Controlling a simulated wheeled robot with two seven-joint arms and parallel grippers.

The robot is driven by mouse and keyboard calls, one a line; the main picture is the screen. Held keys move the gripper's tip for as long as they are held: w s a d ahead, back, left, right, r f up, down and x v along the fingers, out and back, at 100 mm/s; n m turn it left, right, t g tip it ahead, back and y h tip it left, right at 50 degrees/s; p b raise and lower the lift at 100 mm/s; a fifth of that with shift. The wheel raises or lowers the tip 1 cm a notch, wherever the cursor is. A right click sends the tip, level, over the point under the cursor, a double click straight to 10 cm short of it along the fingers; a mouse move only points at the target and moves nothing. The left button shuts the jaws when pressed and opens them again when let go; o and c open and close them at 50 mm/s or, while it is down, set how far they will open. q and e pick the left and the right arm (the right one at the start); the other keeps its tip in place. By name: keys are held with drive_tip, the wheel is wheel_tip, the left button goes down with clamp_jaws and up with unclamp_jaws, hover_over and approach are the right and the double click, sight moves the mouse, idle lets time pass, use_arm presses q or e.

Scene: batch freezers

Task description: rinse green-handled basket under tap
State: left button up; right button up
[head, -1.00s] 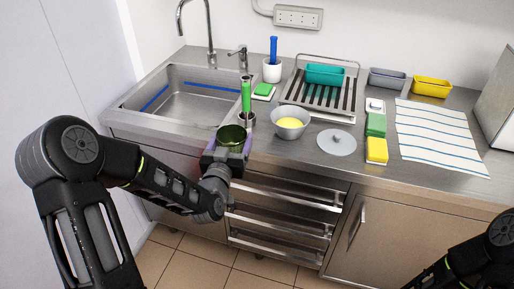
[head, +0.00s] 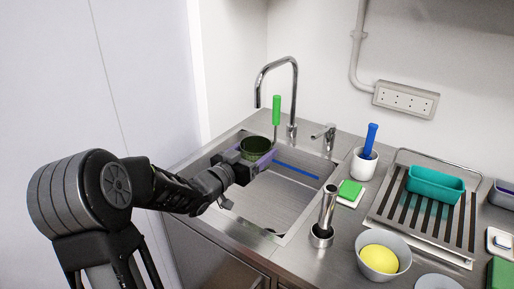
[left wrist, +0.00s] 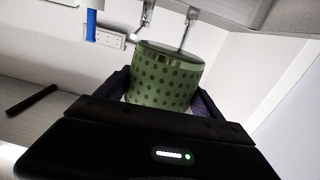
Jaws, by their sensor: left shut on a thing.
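The green-handled basket (head: 255,147) is a green cup with dark dots, seen closely in the left wrist view (left wrist: 165,78). Its bright green handle (head: 276,109) stands upright on the far right side. My left gripper (head: 254,159) is shut around the basket and holds it upright over the left part of the steel sink (head: 270,207). The chrome tap (head: 293,95) arches behind it, with the spout end (head: 258,101) above the basket's rim area. I cannot see any water flowing. My right gripper is out of view.
A tap lever (head: 328,133) stands right of the spout. On the counter are an upright metal cylinder (head: 328,207), a bowl with a yellow ball (head: 379,258), a white cup with a blue-handled tool (head: 364,163), a green sponge (head: 350,190) and a rack with a teal tub (head: 435,185).

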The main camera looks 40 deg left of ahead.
sight(251, 151)
use_arm(q)
drive_tip(key=shift+s+d+r, duration=0.1)
drive_tip(key=shift+s+r, duration=0.05)
drive_tip(key=shift+s, duration=0.1)
drive_tip(key=shift+w, duration=0.15)
drive_tip(key=shift+w, duration=0.1)
drive_tip(key=shift+w+a+f, duration=0.2)
drive_tip(key=shift+w+a, duration=0.2)
drive_tip(key=shift+w, duration=0.1)
drive_tip(key=shift+w+a+f, duration=0.2)
drive_tip(key=shift+w+a, duration=0.2)
drive_tip(key=shift+w, duration=0.1)
drive_tip(key=w+a+f, duration=0.2)
drive_tip(key=w+a, duration=0.4)
drive_tip(key=w, duration=0.3)
drive_tip(key=shift+w, duration=0.2)
drive_tip(key=shift+a+f, duration=0.1)
drive_tip(key=shift+s, duration=0.1)
drive_tip(key=shift+s+d+b, duration=0.35)
drive_tip(key=shift+s+d, duration=0.4)
drive_tip(key=shift+s, duration=0.35)
drive_tip(key=shift+s+d+b, duration=0.35)
drive_tip(key=shift+s+d, duration=0.35)
drive_tip(key=shift+s, duration=0.35)
drive_tip(key=shift+s+d+b, duration=0.35)
drive_tip(key=shift+s+d, duration=0.4)
drive_tip(key=shift+s, duration=0.35)
